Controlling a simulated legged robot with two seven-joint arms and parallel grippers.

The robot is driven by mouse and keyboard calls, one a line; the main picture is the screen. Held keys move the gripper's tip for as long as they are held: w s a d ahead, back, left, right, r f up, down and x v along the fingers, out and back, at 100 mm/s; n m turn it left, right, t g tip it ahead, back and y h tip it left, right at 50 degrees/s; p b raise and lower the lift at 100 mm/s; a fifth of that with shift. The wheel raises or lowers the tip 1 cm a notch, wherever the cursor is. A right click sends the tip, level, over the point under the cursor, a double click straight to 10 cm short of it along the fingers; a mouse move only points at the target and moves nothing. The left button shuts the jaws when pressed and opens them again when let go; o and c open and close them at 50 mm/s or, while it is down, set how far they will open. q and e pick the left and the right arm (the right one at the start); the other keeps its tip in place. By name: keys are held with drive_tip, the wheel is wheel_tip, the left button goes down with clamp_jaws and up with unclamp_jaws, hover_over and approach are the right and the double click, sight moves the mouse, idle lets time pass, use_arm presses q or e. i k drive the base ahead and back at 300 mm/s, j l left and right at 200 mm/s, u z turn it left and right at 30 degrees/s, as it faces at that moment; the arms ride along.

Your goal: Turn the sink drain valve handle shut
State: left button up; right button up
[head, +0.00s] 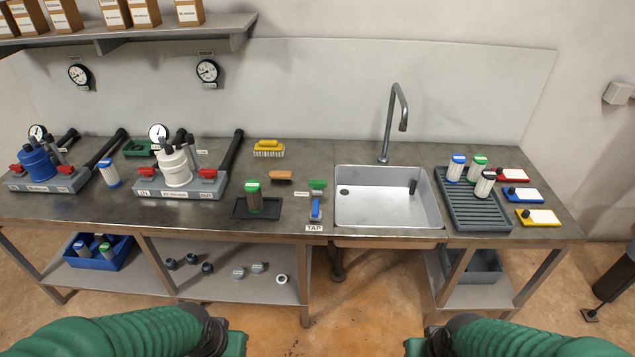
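The steel sink (388,208) is set into the counter right of centre. A dark drain hole (344,191) shows at its left, and a dark upright piece (413,187) stands inside at its right. Left of the sink are a blue handle (316,208) behind a TAP label (314,228) and a green handle-like piece (317,185) behind it. I cannot tell whether either is the drain valve handle. A pipe (337,262) hangs under the sink. My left gripper (235,344) and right gripper (415,346) are cut off at the bottom edge, apart from everything; their fingers are unclear.
A dark tray with a green-capped filter (254,197) sits left of the handles. A tall faucet (390,120) stands behind the sink. A grey drying rack (474,210) with several filters is at right. Two manifolds stand at left. Free floor lies before the counter.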

sight(316, 185)
drive_tip(key=i+u, duration=0.35)
drive_tip(key=i, duration=0.25)
drive_tip(key=i+l+u, duration=0.2)
drive_tip(key=i+u, duration=0.15)
drive_tip(key=i, duration=0.2)
